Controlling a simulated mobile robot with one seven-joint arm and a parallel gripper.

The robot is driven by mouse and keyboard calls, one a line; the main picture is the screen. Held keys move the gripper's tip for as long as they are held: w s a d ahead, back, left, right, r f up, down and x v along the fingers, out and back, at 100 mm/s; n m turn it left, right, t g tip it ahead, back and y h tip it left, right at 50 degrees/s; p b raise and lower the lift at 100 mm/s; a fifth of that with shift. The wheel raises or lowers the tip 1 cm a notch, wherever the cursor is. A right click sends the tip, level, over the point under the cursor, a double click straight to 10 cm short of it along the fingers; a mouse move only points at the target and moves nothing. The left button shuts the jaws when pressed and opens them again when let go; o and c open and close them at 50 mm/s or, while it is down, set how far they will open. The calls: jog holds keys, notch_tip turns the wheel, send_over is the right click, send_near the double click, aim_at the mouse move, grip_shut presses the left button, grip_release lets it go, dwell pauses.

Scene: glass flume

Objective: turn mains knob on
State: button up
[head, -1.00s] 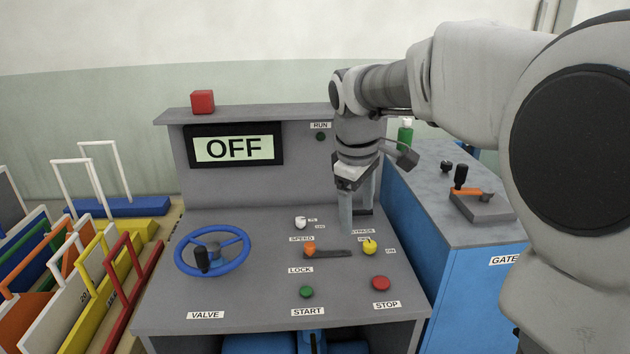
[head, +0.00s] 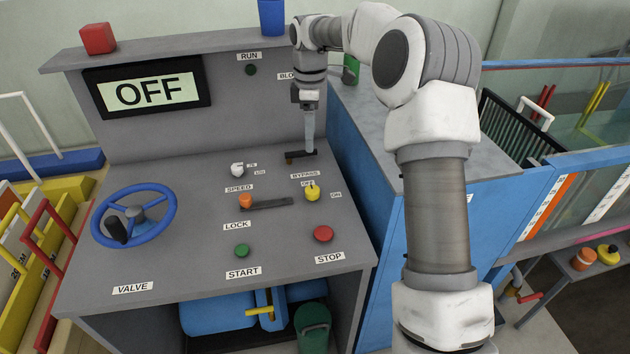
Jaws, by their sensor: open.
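No label reading mains is legible in the head view, so I cannot tell for sure which control is the mains knob. A dark bar-shaped handle (head: 292,158) with a brownish end sits at the back right of the grey console (head: 180,240). My gripper (head: 309,148) points down right at this handle, with its fingers in front of part of it; I cannot tell whether they touch. The jaws are open. A yellow knob (head: 312,193) under the BYPASS label stands just in front, with OFF and ON marks. The display (head: 150,93) reads OFF.
A white knob (head: 237,170), an orange slider (head: 246,201), the green START button (head: 242,250), the red STOP button (head: 323,234) and a blue valve wheel (head: 133,216) share the console top. A label beginning BLO is partly hidden by my arm.

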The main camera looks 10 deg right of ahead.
aim_at(311, 189)
notch_tip(311, 189, down, 17)
jog(key=shift+f+b, duration=0.15)
jog(key=shift+b, duration=0.3)
grip_shut()
dwell(0.4)
